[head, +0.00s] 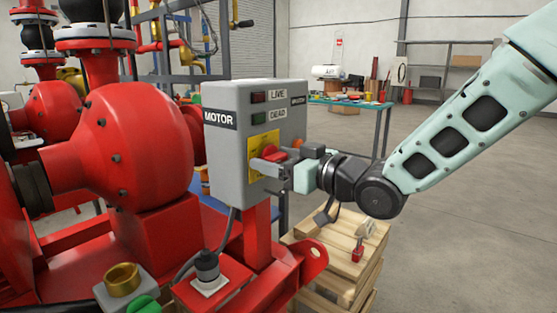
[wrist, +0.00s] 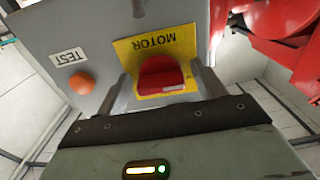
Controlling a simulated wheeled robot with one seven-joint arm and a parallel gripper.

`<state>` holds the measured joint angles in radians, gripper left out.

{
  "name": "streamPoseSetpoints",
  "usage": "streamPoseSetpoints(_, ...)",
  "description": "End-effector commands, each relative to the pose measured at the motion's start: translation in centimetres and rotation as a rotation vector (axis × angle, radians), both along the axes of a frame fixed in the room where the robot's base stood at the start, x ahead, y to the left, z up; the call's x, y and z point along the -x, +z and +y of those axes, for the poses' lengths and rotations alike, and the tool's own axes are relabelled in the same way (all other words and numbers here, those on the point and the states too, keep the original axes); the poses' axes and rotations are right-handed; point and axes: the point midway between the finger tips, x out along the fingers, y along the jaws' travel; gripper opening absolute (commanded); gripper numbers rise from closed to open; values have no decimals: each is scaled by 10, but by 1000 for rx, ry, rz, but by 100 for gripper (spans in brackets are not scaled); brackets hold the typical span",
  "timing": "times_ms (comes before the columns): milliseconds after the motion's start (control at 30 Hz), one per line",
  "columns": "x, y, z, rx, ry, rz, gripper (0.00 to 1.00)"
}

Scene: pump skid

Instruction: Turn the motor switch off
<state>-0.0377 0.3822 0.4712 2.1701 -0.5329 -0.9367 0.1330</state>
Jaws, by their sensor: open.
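The motor switch is a red rotary knob (head: 270,153) on a yellow plate (head: 256,142) on the front of the grey box labelled MOTOR (head: 228,160). In the wrist view the red knob (wrist: 160,74) sits on the yellow plate marked MOTOR (wrist: 126,50), which appears upside down. My gripper (head: 277,157) is at the box front. Its open fingers (wrist: 161,86) stand one on each side of the knob, with gaps showing. The box carries a dark red LIVE lamp (head: 259,97) and a dark green DEAD lamp (head: 259,118); I cannot tell whether either is lit.
An orange button (wrist: 81,83) under a TEST label (wrist: 68,57) sits beside the switch. A red pump (head: 130,145) fills the left. Wooden pallets (head: 335,250) stand below my gripper. A workbench (head: 350,103) stands behind. The floor at right is open.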

Motion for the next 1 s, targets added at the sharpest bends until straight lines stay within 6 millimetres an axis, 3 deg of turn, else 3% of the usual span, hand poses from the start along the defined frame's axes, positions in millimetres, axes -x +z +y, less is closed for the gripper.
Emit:
streamPoseSetpoints(267, 12, 1, -17, 1, -2, -1, 69)
streamPoseSetpoints(800, 89, 2, -116, 1, -5, 1, 69)
streamPoseSetpoints(1000, 96, -5, -125, -3, 3, -10, 69)
